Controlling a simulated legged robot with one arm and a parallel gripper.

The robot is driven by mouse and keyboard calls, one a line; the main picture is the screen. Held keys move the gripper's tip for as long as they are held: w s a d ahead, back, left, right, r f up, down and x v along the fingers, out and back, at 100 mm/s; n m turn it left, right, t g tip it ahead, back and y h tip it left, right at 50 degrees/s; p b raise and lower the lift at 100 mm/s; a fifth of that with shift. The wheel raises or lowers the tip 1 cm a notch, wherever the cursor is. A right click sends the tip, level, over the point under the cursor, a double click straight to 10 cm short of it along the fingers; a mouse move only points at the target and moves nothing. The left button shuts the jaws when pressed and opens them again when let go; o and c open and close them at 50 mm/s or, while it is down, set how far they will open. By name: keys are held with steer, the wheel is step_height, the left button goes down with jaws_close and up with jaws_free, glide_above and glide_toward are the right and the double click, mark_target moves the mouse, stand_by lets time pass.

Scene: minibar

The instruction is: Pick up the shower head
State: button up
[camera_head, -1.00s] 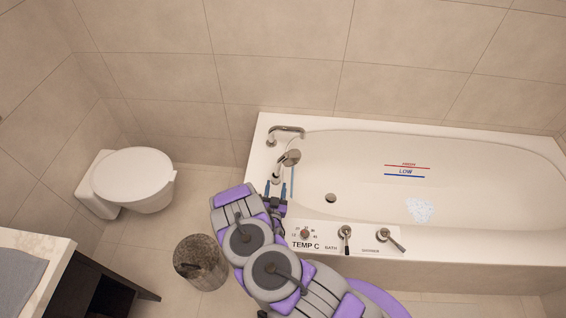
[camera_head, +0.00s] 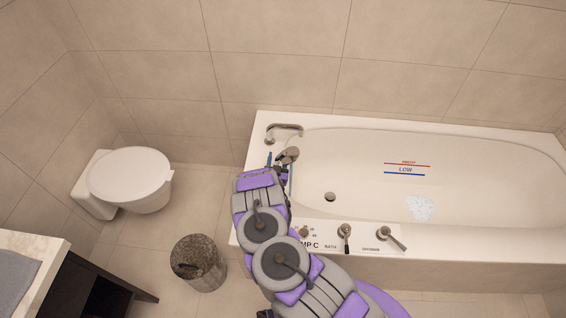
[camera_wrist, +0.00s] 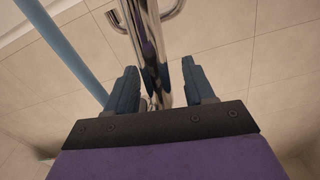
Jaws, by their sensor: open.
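The shower head (camera_head: 289,154) is chrome and sits at the left end of the bathtub, below the spout. My gripper (camera_head: 277,161) is at the shower head, reaching over the tub's left rim. In the wrist view, my gripper (camera_wrist: 160,80) is open, with one dark blue finger on each side of a shiny chrome shaft (camera_wrist: 148,38), likely the shower head's handle. The shaft runs between the fingers, with a gap visible on the right. Its lower end is hidden by the gripper body.
The white bathtub (camera_head: 450,131) fills the right side. A chrome spout (camera_head: 285,127) is close beyond the shower head. Control levers (camera_head: 345,232) stand on the front rim. A bin (camera_head: 198,262) and toilet (camera_head: 130,175) are left. A light blue tube (camera_wrist: 62,42) crosses the wrist view.

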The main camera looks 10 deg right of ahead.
steer(key=shift+w+d, duration=0.15)
steer(key=shift+w, duration=0.2)
steer(key=shift+c, duration=0.5)
jaws_close()
